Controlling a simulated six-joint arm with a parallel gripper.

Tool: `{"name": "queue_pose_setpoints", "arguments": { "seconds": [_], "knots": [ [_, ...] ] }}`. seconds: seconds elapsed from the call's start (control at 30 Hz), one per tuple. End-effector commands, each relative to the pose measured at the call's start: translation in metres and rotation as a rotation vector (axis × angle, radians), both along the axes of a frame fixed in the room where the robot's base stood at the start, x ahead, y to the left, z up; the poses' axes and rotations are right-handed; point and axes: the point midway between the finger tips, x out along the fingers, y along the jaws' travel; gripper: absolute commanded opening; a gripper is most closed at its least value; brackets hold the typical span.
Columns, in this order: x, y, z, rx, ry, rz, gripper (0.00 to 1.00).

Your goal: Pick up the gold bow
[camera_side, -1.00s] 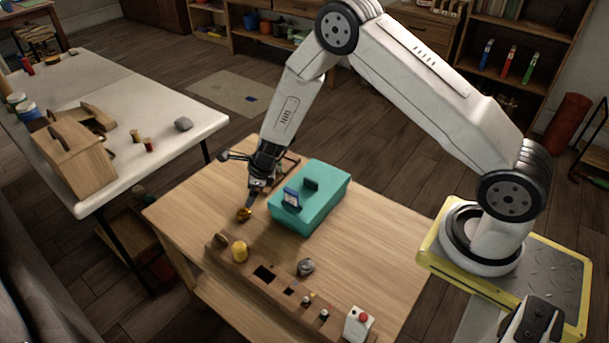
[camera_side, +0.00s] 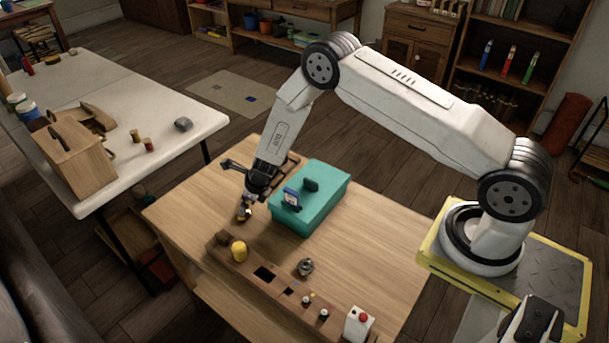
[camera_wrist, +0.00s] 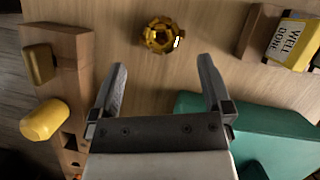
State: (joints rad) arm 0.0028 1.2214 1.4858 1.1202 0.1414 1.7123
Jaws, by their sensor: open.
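The gold bow (camera_wrist: 160,37) lies on the wooden table, near the top middle of the wrist view. In the side view the gold bow (camera_side: 243,214) is small and partly hidden by my gripper (camera_side: 247,205), which is just above it. In the wrist view my gripper (camera_wrist: 162,80) is open, with its two fingers spread wide. The bow shows beyond the fingertips, roughly in line with the gap between them. Nothing is held. I cannot tell how high the fingertips are above the bow.
A teal box (camera_side: 312,200) stands close to the right of my gripper. A wooden block rack (camera_side: 268,290) with a yellow cylinder (camera_side: 239,251) runs along the front. A grey knob-like object (camera_side: 306,267) sits beside the rack. A white table (camera_side: 180,104) stands at the left.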

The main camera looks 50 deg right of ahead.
Motion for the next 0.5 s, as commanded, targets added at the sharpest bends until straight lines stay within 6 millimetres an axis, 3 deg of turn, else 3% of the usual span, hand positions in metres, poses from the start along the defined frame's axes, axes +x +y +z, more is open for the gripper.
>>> {"name": "queue_pose_setpoints", "arguments": {
  "seconds": [0.27, 0.5],
  "knots": [
    [0.001, 0.0, -0.003, 0.0, 0.0, 0.001, 1.0],
    [0.006, 0.001, -0.017, -0.001, 0.001, 0.002, 1.0]
  ]
}}
